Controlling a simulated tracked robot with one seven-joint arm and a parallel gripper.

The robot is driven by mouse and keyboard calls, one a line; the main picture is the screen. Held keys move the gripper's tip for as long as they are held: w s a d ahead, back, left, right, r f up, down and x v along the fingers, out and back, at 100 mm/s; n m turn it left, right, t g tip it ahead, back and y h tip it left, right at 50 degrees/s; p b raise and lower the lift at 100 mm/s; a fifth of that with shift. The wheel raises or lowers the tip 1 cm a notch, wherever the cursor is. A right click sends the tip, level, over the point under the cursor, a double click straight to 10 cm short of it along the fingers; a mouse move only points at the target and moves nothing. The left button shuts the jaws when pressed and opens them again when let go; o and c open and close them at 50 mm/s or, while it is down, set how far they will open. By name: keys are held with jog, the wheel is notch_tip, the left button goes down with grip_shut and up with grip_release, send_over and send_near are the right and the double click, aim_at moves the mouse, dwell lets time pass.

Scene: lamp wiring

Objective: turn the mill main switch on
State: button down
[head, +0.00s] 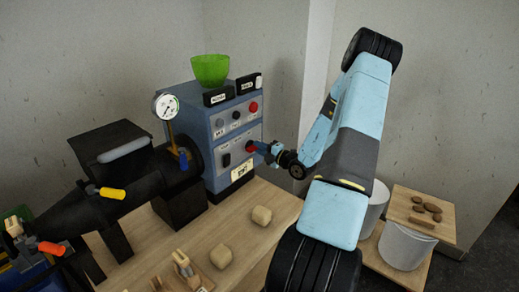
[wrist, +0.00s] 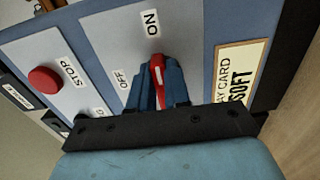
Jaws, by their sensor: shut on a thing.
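The main switch is a red handle (wrist: 157,68) with a pale line on it, on a light grey plate between the labels ON and OFF. In the wrist view its visible end points up towards ON, with OFF to its left. My gripper (wrist: 158,90) is shut on this handle, one blue finger on each side, and hides its lower part. In the head view my gripper (head: 262,149) reaches the front of the blue control cabinet (head: 216,185) from the right, and the red switch (head: 250,147) shows at its tips.
A red STOP button (wrist: 44,79) sits left of the switch, and a card (wrist: 241,70) sits right. A green bowl (head: 210,70) stands on the cabinet. A black machine with a gauge (head: 166,106) stands left. Pale lumps (head: 221,256) lie on the wooden table. Buckets (head: 403,246) stand right.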

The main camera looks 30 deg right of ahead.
jog(key=shift+w+r, duration=0.1)
jog(key=shift+w, duration=0.05)
jog(key=c, duration=1.1)
grip_release()
jog(key=v, duration=1.3)
jog(key=shift+s+d, duration=0.1)
jog(key=shift+s, duration=0.25)
jog(key=s+a+r+n+g+y, duration=0.25)
jog(key=a+r+n+g, duration=0.5)
jog(key=a+n, duration=0.55)
jog(key=s+a+r+n+g+y, duration=0.2)
jog(key=s+a+r+n+g, duration=0.2)
jog(key=a+r+n+g, duration=0.55)
jog(key=s+a+r+n+t+h, duration=0.1)
jog(key=s+r+n+t+h, duration=0.1)
jog(key=n, duration=0.7)
jog(key=s+a+r+n+t+h, duration=0.1)
jog(key=s+a+r+n+h, duration=0.1)
jog(key=s+r+n+h, duration=0.3)
jog(key=s+a+r+n+t+h, duration=0.2)
jog(key=s+r+n, duration=0.5)
jog(key=n, duration=0.6)
jog(key=shift+s+n+t+h, duration=0.35)
jog(key=shift+s+h, duration=0.35)
jog(key=shift+h, duration=0.15)
